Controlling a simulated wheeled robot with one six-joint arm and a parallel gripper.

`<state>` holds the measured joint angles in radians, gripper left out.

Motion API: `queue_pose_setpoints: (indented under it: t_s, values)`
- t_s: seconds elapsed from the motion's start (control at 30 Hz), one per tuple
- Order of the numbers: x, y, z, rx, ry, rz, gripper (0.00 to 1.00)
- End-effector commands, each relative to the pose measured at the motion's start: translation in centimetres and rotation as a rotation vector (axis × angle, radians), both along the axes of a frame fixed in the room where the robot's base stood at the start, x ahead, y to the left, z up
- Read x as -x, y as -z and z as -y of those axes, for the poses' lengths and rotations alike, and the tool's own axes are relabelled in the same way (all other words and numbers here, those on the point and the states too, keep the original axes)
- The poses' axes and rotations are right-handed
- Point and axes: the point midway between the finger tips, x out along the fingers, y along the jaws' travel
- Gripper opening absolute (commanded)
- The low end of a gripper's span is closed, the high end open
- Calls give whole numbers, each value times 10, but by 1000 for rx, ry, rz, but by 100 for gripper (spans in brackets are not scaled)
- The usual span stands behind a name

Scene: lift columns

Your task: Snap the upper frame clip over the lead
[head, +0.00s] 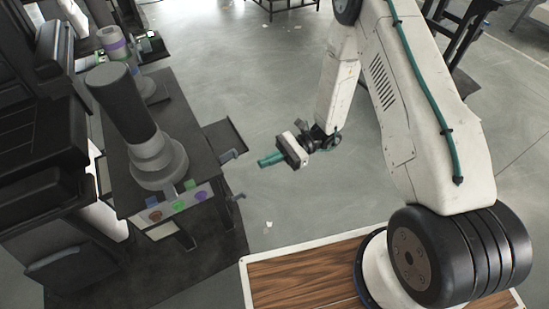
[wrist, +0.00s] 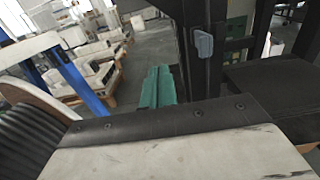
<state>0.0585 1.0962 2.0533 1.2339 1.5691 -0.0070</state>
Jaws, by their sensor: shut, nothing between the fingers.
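My gripper (head: 263,161) has teal fingers and is shut and empty, held in the air right of the dark workstation. In the wrist view its teal fingers (wrist: 160,82) lie together, pointing away. A small grey-blue clip-like piece (wrist: 203,46) sits on a dark upright frame post (wrist: 200,85), to the right of the fingertips and apart from them. In the head view two small grey pieces stick out from the workstation's right side, an upper one (head: 230,155) and a lower one (head: 238,196). I cannot tell which is the frame clip, and I cannot make out the lead.
The workstation (head: 185,100) carries a dark cylinder on a grey round base (head: 158,163) and several coloured buttons (head: 178,203) at its front. A dark side shelf (head: 225,137) juts right, near my gripper. The floor (head: 270,90) beyond my gripper is open.

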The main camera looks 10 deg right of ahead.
Motion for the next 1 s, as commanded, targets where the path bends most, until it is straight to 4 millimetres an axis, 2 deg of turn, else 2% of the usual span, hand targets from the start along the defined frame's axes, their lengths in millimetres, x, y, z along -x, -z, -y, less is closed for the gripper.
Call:
queue_pose_setpoints:
  t_s: [0.3, 0.5, 0.7, 1.0]
  values:
    - [4, 0, -48, 1, -4, 0, 0]
    - [6, 0, -68, 1, -4, 0, 0]
    - [7, 0, -77, 1, -2, 0, 0]
    - [7, 0, -77, 1, -2, 0, 0]
